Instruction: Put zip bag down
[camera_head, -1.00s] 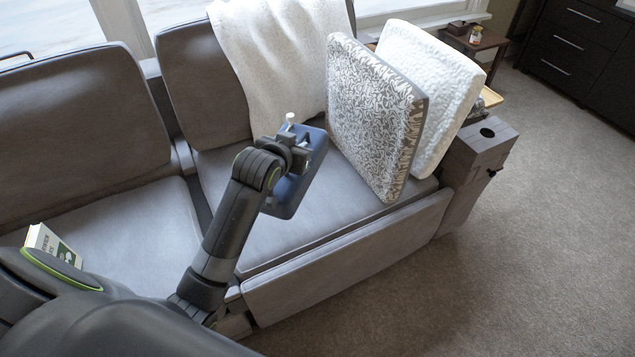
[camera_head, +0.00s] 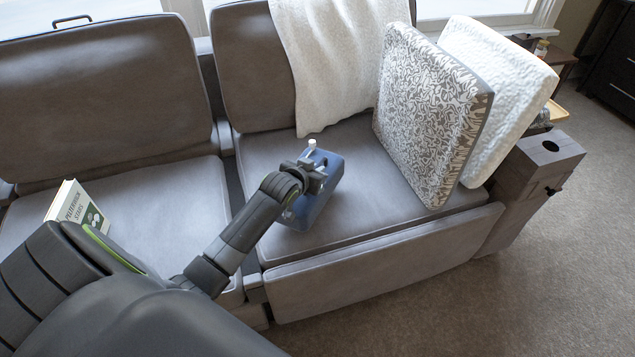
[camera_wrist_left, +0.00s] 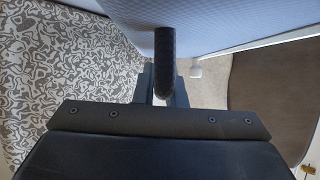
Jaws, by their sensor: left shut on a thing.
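The blue zip bag (camera_head: 318,207) is at my left gripper (camera_head: 312,165), over the right seat of the grey sofa (camera_head: 360,170). My left gripper is shut on the bag. The gripper and arm hide part of the bag, and I cannot tell whether it touches the seat cushion. In the left wrist view the bag (camera_wrist_left: 225,22) fills the top, close in front of the gripper (camera_wrist_left: 165,85). My right gripper is not in view.
A patterned pillow (camera_head: 430,115) and a white pillow (camera_head: 500,80) lean at the sofa's right end, by the armrest (camera_head: 540,165). A cream blanket (camera_head: 335,60) hangs over the backrest. A book (camera_head: 75,208) is on the left seat. Some seat before the patterned pillow is clear.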

